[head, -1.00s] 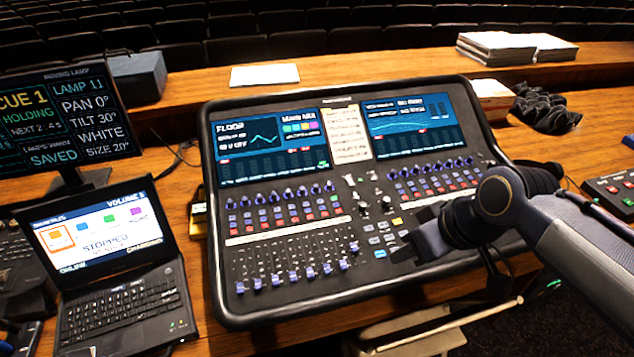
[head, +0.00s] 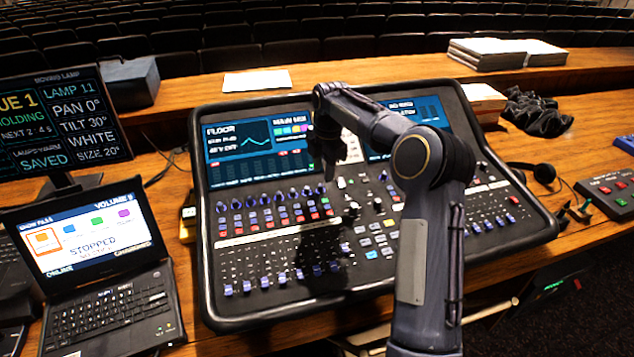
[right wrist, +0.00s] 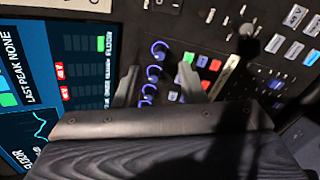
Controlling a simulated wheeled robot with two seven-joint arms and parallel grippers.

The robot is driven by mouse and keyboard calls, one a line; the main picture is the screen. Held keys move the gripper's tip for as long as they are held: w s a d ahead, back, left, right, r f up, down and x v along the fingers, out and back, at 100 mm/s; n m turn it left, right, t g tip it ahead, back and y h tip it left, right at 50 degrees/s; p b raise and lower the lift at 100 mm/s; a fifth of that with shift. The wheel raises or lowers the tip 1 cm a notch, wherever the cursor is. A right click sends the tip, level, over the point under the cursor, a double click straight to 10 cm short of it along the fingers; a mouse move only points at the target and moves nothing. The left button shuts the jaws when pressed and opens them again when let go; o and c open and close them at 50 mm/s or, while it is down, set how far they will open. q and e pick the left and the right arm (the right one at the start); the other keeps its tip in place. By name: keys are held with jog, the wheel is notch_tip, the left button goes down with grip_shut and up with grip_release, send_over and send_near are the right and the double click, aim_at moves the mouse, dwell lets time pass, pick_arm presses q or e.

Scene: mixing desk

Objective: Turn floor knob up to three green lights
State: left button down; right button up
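The mixing desk (head: 203,255) has a row of blue-ringed knobs (head: 265,199) under its left screen (head: 258,143). My right gripper (head: 330,177) points down over the right end of that row. In the right wrist view its two fingers are open and apart, with nothing held. A knob (right wrist: 160,50) lies just beyond and between the fingertips, roughly in line with a small FLOOR label (right wrist: 108,45) on the screen. One small green mark (right wrist: 99,44) shows beside that label. More knobs lie closer to the palm. My left gripper is not in view.
A laptop (head: 92,270) and a lamp monitor (head: 62,120) stand on the left. Faders (head: 265,283) and lit buttons (head: 372,254) fill the desk below the knobs. Papers (head: 257,80) lie behind the desk. A red-button box (head: 610,192) sits at the right.

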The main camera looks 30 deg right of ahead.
aim_at(321, 185)
jog(key=f, duration=0.5)
jog(key=shift+w+f, duration=0.2)
jog(key=shift+w, duration=0.1)
grip_shut()
